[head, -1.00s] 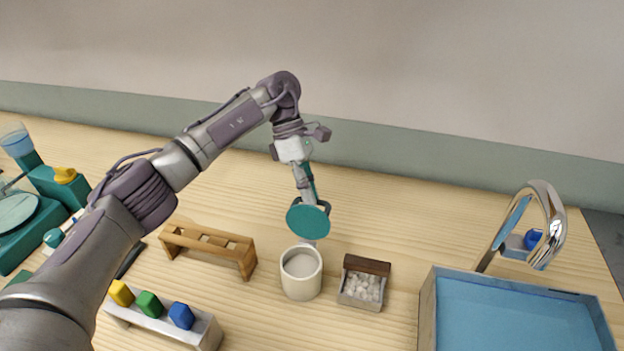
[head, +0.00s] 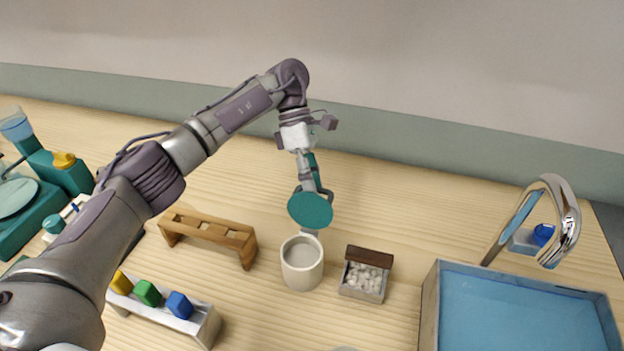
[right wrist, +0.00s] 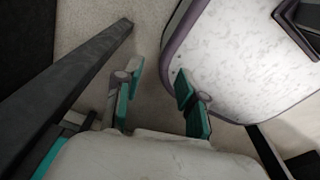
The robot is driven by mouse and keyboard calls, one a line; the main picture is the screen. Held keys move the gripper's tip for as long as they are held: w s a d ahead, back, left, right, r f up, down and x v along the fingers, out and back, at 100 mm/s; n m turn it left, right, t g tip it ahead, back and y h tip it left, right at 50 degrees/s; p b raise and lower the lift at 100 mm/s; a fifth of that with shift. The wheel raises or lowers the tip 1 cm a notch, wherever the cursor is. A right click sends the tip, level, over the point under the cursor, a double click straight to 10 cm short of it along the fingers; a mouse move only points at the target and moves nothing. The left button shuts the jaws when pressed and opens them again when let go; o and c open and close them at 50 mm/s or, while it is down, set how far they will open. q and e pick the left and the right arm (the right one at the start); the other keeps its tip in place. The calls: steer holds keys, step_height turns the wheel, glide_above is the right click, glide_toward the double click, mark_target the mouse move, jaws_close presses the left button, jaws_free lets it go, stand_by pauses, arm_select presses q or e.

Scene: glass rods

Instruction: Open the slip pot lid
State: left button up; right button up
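The slip pot (head: 302,265) is a cream cylinder standing on the wooden table near the middle of the head view. Its mouth is uncovered and shows a greyish inside. The teal round lid (head: 310,210) stands steeply tilted above the pot's back rim, its flat face towards me. My left gripper (head: 311,188) reaches down from above, right behind the lid. The lid hides its fingertips, so I cannot tell whether they grip or only touch it. My right gripper (right wrist: 158,98) shows in the right wrist view, its teal-padded fingers apart and empty.
A wooden rack (head: 208,232) stands left of the pot, and a small box of white pieces (head: 364,278) close to its right. A holder with coloured blocks (head: 205,327) is at front left. A blue basin (head: 520,310) with a chrome tap (head: 560,215) is at right.

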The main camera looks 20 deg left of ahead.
arm_select(q)
steer(key=v, duration=1.2)
steer(key=shift+r, duration=0.1)
